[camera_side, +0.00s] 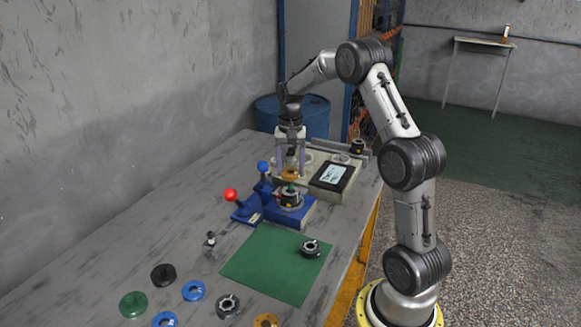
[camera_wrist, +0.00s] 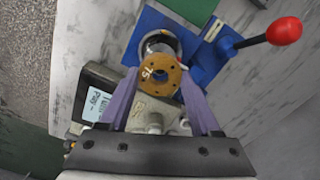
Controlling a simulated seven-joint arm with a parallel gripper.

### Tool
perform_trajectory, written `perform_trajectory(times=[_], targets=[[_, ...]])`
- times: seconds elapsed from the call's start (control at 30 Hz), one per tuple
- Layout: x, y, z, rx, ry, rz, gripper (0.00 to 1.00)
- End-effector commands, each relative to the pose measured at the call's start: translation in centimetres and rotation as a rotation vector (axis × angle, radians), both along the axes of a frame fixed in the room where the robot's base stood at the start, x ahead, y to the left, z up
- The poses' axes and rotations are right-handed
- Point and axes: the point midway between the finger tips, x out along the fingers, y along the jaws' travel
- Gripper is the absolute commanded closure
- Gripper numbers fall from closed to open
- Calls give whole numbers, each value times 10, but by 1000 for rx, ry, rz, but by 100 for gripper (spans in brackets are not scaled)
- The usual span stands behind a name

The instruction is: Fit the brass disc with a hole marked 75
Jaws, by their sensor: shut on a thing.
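The brass disc with a hole (camera_wrist: 174,64) shows in the wrist view, between the purple fingers of my gripper (camera_wrist: 160,82). In the wrist view the disc partly covers this round part (camera_wrist: 161,40). The disc appears apart from it, but the exact gap is unclear.
A red-knobbed lever (camera_side: 231,195) and a blue knob (camera_side: 263,166) stand left of the fixture. A device with a screen (camera_side: 332,177) is close on the right. A green mat (camera_side: 265,262) bears a dark ring part (camera_side: 310,247). Several coloured discs lie at the front left.

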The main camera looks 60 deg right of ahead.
Motion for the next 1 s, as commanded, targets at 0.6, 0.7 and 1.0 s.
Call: perform_trajectory(times=[0.6,0.7,1.0], targets=[[0,0,-3,-1,-2,0,100],[0,0,-4,-1,-2,0,100],[0,0,-7,-1,-2,0,100]])
